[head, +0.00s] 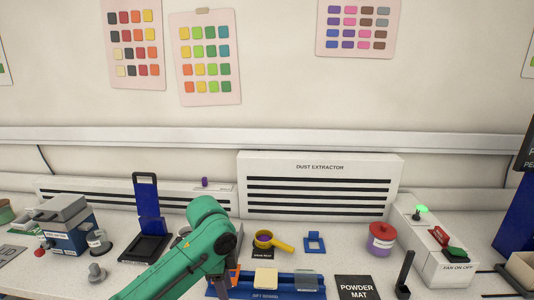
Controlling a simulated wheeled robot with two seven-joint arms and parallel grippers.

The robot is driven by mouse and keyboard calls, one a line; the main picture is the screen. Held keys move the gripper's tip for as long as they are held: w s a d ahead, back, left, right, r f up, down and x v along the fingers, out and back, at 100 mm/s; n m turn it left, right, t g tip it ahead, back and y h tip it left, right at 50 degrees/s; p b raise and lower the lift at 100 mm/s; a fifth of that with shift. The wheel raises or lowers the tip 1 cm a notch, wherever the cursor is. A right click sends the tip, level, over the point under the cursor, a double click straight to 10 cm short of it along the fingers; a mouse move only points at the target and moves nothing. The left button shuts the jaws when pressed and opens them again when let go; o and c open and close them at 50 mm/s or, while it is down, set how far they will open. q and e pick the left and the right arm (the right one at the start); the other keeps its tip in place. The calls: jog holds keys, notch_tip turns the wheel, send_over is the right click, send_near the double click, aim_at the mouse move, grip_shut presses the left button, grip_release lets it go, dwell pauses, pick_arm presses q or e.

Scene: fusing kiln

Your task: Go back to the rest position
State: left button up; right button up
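My green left arm comes in from the lower left, bends at a joint in the middle and runs down toward the bottom edge. My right arm and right gripper are not in view. The arm's lower end stands in front of the left part of the blue sift board (296,293). A small orange part (235,275) shows beside the arm there; I cannot tell what it belongs to.
A yellow sieve (270,241), a blue stand (314,243), a red-lidded jar (381,239) and a fan switch box (434,248) stand on the bench. A dark powder mat (356,288) lies at the front. A dust extractor (319,168) lines the back.

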pick_arm(q)
jog(key=s+d+f+n+t+h, duration=0.1)
jog(key=s+f+n+t+h, duration=0.15)
jog(key=s+f+n, duration=0.65)
jog(key=s+a+f+n+y, duration=0.25)
jog(key=s+a+n, duration=0.2)
jog(key=a, duration=0.25)
jog(key=s+a+f+n+y, duration=0.1)
jog(key=s+a+f+n, duration=0.2)
jog(key=s+a, duration=0.4)
notch_tip(320, 180, down, 26)
jog(key=s+b, duration=0.2)
jog(key=s+a+f+m+g, duration=0.1)
jog(key=s+a+f, duration=0.2)
jog(key=s+f, duration=1)
jog(key=s, duration=0.3)
jog(key=shift+a+f+g, duration=0.15)
jog(key=shift+g, duration=0.2)
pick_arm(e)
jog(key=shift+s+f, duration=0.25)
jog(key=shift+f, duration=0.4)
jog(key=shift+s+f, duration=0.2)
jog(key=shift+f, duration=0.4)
